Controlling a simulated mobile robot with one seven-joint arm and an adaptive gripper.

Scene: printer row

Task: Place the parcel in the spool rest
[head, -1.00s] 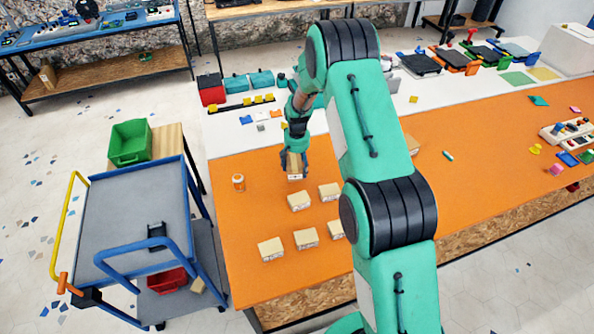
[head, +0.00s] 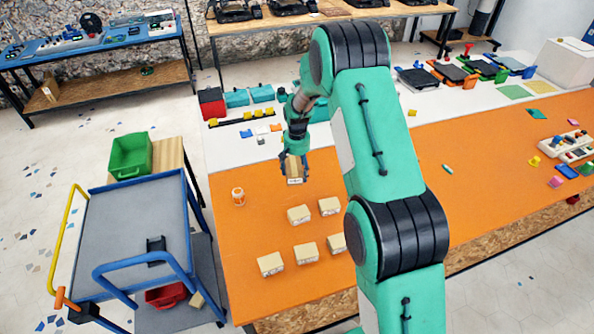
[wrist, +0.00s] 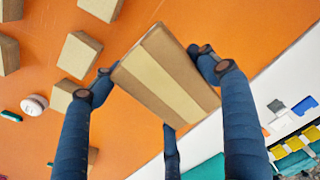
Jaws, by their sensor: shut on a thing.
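My gripper (head: 294,164) is shut on a tan parcel (head: 295,170) with a white label, held above the orange table top. In the wrist view the held parcel (wrist: 165,75) sits tilted between my dark fingers, with a paler strip along its face. Several similar parcels stand on the orange top below it, among them one parcel (head: 299,215). A small black upright holder (head: 156,250) on the grey trolley top looks like the spool rest; it seems empty. My arm hides part of the table.
The blue-framed trolley (head: 115,215) stands left of the orange table (head: 246,260), with a gap between them. A small jar (head: 238,197) stands on the table left of my gripper. A green crate (head: 130,156) is behind the trolley, and a red bin (head: 166,295) is on its lower shelf.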

